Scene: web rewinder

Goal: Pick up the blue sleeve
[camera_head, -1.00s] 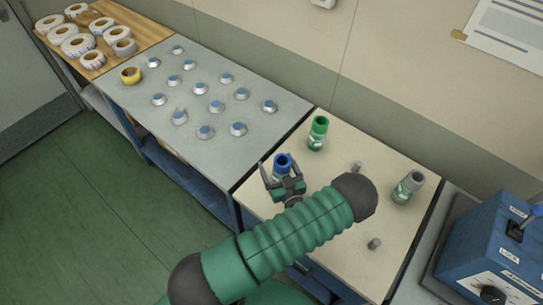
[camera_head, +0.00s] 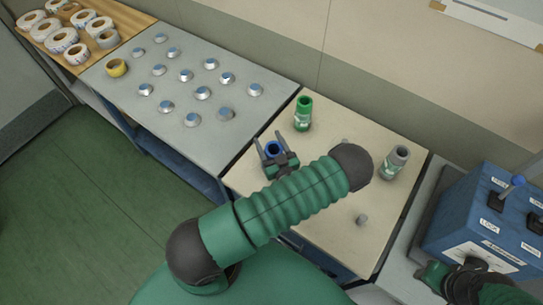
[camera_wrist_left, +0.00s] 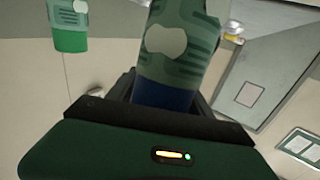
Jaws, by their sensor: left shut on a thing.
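The blue sleeve (camera_head: 273,149) is a short upright tube with a blue rim, at the left part of the cream table top (camera_head: 330,205). My left gripper (camera_head: 269,143) is shut around it, one finger on each side. In the left wrist view the sleeve (camera_wrist_left: 178,48) shows its pale green label and a blue end between the fingers. Its far end is out of frame, so I cannot tell whether it touches the table. My right gripper (camera_head: 440,277) shows partly at the lower right, by the blue control box; its jaw state is unclear.
A green sleeve (camera_head: 303,113) and a grey sleeve (camera_head: 394,162) stand on the same table. The grey table (camera_head: 185,125) holds several small cores and a yellow roll (camera_head: 117,67). The blue control box (camera_head: 488,225) has levers.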

